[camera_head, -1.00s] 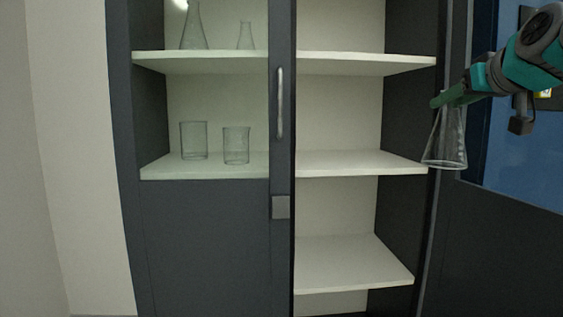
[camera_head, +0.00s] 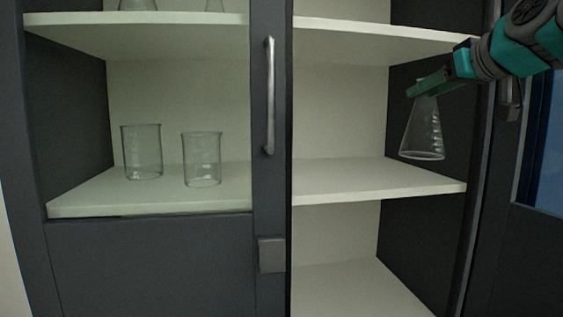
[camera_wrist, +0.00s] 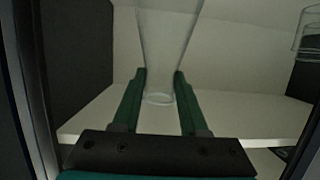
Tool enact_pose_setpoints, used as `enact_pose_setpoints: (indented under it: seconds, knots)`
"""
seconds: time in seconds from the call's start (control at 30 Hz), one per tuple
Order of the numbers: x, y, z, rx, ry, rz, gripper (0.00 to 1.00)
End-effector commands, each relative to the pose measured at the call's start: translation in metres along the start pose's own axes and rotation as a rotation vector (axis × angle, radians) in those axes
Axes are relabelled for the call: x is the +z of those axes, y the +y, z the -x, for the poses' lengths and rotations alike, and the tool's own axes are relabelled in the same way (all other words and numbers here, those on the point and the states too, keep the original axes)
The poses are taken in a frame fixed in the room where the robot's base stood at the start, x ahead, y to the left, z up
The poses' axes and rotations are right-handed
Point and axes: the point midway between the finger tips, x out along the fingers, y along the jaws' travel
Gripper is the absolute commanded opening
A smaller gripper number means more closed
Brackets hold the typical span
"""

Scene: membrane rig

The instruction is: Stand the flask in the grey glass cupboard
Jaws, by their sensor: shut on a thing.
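The flask (camera_head: 423,136) is a clear conical glass, held upright by its neck. My gripper (camera_head: 418,89) is shut on it, coming from the upper right. In the wrist view the flask (camera_wrist: 166,50) stands between the two green fingers of my gripper (camera_wrist: 160,88). The grey glass cupboard (camera_head: 270,205) has its right side open. The flask hangs in front of or within the opening, above the level of the middle right shelf (camera_head: 375,182). I cannot tell exactly how deep it is. Its base looks clear of the shelf.
The middle right shelf is empty, as is the lower one (camera_head: 345,288). Two beakers (camera_head: 142,152) (camera_head: 203,160) stand on the left middle shelf. The upper shelf (camera_head: 380,36) lies above the flask. The open right door (camera_head: 525,255) is at the right. A vertical handle (camera_head: 269,95) is on the left door.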

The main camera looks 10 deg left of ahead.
Motion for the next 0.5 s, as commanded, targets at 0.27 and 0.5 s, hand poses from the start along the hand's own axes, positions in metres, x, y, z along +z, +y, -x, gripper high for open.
enact_pose_setpoints:
  seconds: [0.27,0.5]
  knots:
    - [-0.004,0.002,-0.018,0.001,-0.003,-0.002,0.00]
    - [-0.017,0.004,-0.057,0.001,-0.002,0.000,0.00]
